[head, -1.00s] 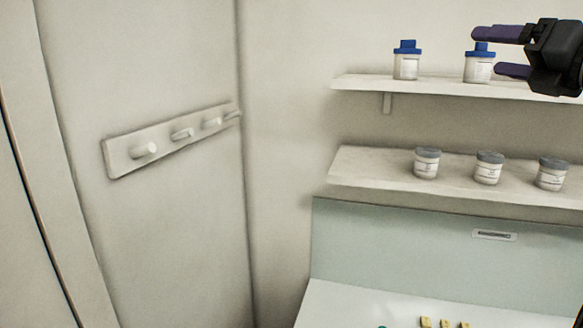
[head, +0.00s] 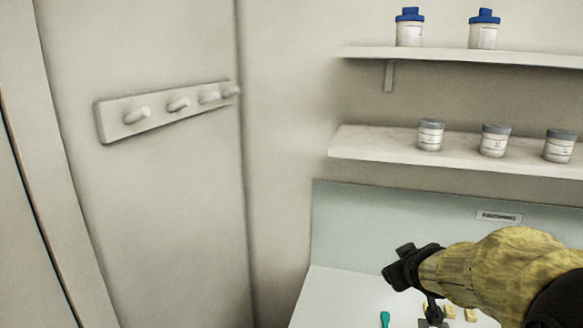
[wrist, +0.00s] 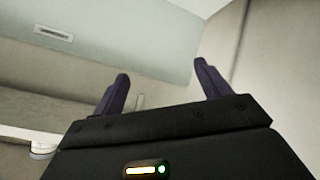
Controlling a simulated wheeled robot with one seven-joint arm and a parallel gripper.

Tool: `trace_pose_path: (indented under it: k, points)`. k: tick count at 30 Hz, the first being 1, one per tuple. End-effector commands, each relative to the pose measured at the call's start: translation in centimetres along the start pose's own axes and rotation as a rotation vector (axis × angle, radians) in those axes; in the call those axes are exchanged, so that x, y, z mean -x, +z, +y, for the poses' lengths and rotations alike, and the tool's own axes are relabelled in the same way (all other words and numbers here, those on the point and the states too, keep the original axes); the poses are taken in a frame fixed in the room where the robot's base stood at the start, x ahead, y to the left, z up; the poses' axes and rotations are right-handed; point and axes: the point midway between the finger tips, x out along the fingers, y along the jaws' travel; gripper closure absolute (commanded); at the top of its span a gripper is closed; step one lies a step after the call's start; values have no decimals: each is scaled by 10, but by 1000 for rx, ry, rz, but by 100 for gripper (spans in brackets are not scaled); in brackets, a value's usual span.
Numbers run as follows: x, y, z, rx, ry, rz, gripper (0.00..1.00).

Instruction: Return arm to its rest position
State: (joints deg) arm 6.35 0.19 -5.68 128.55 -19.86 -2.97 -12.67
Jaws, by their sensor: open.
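My gripper shows in the wrist view (wrist: 162,88), its two dark purple fingers spread apart with nothing between them. In the head view, the black end of my arm (head: 410,268) is in front of the pale bench at the lower right, with the yellow-covered arm behind it. The fingertips are hard to make out there. Two white jars with blue lids, one on the left (head: 410,28) and one on the right (head: 485,30), stand upright on the upper shelf, apart from my gripper.
Several grey-lidded jars (head: 494,141) stand on the lower shelf (head: 375,144). A peg rail (head: 160,113) is on the left wall. A green-handled item (head: 385,318) and small yellow pieces (head: 470,314) lie on the bench (head: 335,300) below my arm. The space at left is free.

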Motion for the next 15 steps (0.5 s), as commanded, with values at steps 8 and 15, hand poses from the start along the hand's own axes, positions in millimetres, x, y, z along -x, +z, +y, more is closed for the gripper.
trace_pose_path:
  k: [8,15]
  points:
    - [14,121,-124,-245,-210,-399,24]
    - [47,182,-182,-364,-295,-644,24]
